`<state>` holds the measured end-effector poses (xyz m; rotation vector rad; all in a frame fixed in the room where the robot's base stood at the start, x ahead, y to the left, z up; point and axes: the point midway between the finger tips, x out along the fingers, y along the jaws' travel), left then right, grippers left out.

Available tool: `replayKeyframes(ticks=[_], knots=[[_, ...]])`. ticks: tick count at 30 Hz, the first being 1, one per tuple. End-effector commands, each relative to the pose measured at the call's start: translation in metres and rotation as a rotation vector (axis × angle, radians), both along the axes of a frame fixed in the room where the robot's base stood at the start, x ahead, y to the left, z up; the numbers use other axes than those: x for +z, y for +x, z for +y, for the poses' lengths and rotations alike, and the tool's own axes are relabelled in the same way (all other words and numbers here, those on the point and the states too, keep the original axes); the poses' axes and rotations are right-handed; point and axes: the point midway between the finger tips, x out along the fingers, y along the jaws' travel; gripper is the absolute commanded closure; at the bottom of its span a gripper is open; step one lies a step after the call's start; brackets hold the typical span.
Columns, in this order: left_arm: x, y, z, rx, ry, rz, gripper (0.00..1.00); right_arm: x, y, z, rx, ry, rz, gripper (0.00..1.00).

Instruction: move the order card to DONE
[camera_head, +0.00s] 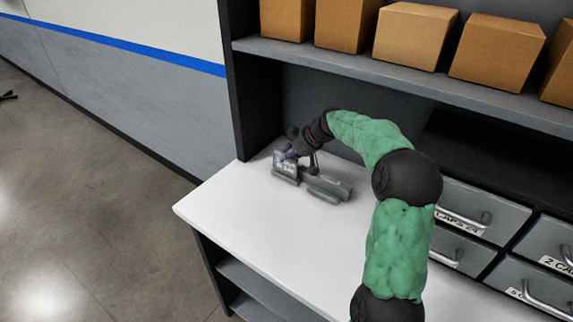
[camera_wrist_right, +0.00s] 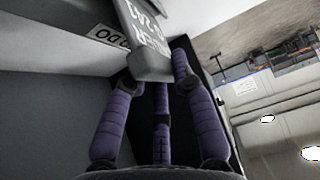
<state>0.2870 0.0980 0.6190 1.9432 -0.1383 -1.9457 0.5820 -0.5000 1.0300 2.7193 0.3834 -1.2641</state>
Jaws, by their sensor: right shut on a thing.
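The order card (camera_head: 286,166) is a grey plate with white lettering, upright at the left end of a low grey stand (camera_head: 328,188) on the white worktop. My right gripper (camera_head: 294,152) is at the card's upper edge, shut on it. In the wrist view the purple fingers of the right gripper (camera_wrist_right: 155,76) close around the end of the lettered card (camera_wrist_right: 146,34). I cannot tell whether the card's lower edge rests in the stand or is just above it. A label (camera_wrist_right: 109,37) beside the card is only partly readable. My left gripper is out of view.
The white worktop (camera_head: 240,210) is clear left and in front of the stand. A shelf (camera_head: 400,78) with several cardboard boxes (camera_head: 415,35) hangs above. Grey drawers (camera_head: 478,208) with handles stand at the right. A dark upright panel (camera_head: 258,110) borders the worktop's back left.

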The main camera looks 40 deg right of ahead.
Motion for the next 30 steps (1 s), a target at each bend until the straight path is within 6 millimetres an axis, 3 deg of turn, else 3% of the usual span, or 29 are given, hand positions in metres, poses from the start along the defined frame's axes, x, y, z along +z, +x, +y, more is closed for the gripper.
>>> replayKeyframes(ticks=[30], knots=[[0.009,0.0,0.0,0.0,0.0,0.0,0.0,0.019,0.0,0.001,0.001,0.001,0.0,1.0]])
